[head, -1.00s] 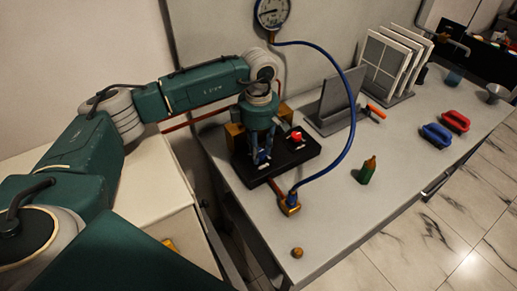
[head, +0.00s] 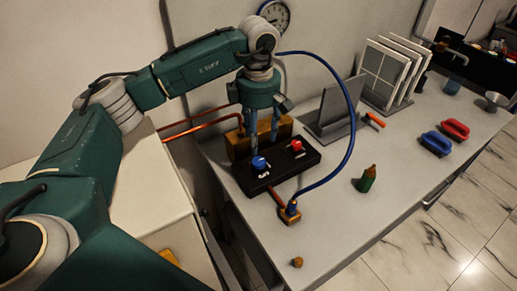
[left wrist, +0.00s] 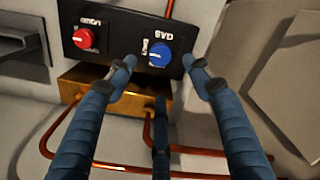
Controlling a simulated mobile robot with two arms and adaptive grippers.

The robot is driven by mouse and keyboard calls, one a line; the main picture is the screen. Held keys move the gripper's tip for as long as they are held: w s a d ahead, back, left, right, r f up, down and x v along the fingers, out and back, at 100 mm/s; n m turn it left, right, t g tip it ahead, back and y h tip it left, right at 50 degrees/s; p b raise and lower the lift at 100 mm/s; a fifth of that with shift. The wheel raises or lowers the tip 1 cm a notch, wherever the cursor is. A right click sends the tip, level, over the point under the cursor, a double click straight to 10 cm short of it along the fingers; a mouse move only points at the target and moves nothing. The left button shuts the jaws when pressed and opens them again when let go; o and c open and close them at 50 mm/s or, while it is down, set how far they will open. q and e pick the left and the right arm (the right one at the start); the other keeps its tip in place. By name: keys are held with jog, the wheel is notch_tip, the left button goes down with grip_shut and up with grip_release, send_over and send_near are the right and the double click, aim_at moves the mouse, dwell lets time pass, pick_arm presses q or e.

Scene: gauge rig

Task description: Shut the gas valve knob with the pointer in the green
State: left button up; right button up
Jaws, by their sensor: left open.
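The blue gas knob (head: 260,163) sits on a black panel (head: 279,178) on the bench. In the left wrist view the blue knob (left wrist: 160,54) stands beside the word GAS. A red knob (head: 296,146) is on the same panel; it also shows in the left wrist view (left wrist: 83,38). My left gripper (head: 263,138) is open and empty, pointing down above and behind the blue knob, apart from it. In the left wrist view its fingertips (left wrist: 161,65) lie either side of the knob. The round gauge (head: 274,17) is on the wall; its coloured zones and pointer reading are too small to tell.
A blue hose (head: 351,110) arches from the gauge to a brass fitting (head: 290,215). Copper pipes (head: 205,124) run behind the panel. A green bottle-like object (head: 367,179) stands to the right. The bench front is mostly clear.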

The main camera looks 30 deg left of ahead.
pick_arm(q)
jog(key=shift+r, duration=1.65)
jog(key=shift+f, duration=0.1)
dwell(0.8)
